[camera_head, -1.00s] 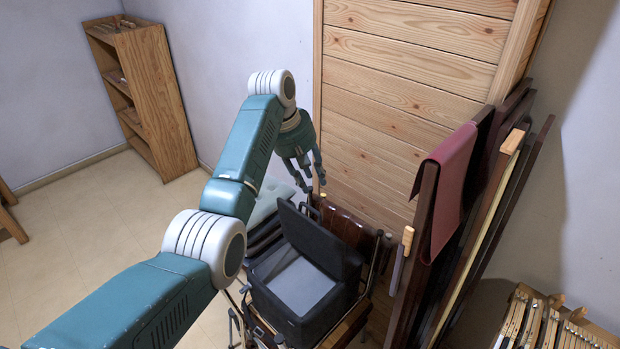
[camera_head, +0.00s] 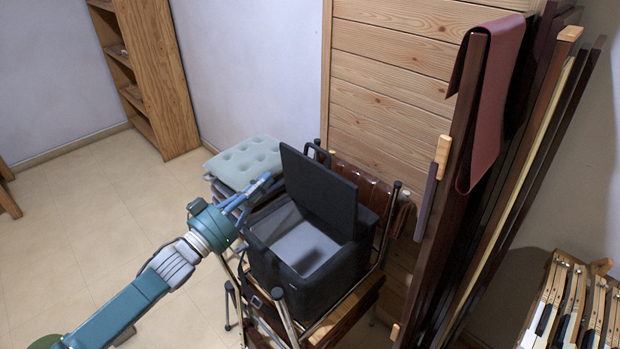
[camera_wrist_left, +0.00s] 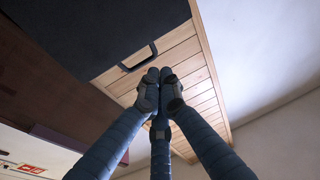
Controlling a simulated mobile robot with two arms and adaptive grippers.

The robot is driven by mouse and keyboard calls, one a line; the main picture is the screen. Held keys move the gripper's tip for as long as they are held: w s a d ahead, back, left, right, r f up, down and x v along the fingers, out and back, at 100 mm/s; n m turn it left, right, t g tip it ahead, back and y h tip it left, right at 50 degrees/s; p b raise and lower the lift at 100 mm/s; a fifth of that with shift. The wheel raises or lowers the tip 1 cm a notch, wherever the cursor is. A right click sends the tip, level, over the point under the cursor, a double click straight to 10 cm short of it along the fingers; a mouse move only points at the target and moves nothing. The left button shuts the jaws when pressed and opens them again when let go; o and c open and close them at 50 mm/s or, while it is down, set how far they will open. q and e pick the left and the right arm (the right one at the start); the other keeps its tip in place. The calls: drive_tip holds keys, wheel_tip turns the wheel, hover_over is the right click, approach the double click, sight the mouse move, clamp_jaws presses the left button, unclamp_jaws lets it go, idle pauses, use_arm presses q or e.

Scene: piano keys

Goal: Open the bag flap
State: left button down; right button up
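The dark grey bag (camera_head: 310,279) is a boxy case on a chair. Its flap (camera_head: 322,192) stands raised at the back, tilted, and the pale grey inside (camera_head: 303,246) shows. My left gripper (camera_head: 266,178) is just left of the flap, with its fingers pointing toward it. In the left wrist view the fingertips (camera_wrist_left: 160,77) are together with nothing seen between them. A large dark surface, probably the flap (camera_wrist_left: 85,32), fills the upper left there, with a dark loop handle (camera_wrist_left: 139,58) near its edge. I cannot tell whether fingers touch the flap. My right gripper is out of view.
Pale green cushions (camera_head: 245,160) are stacked behind the gripper. A wooden panel (camera_head: 390,80) stands behind the bag. Dark boards with a red cloth (camera_head: 490,110) lean at the right. Piano keys (camera_head: 575,310) lie at lower right. Open floor (camera_head: 90,220) is at left.

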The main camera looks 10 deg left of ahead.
use_arm(q)
drive_tip(key=s+d+m+h, duration=0.2)
drive_tip(key=s, duration=0.2)
drive_tip(key=b+x, duration=0.3)
drive_tip(key=x, duration=1.1)
drive_tip(key=shift+d+f, duration=0.25)
drive_tip(key=shift+f, duration=0.15)
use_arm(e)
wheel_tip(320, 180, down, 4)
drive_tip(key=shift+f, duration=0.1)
use_arm(q)
drive_tip(key=shift+s, duration=0.1)
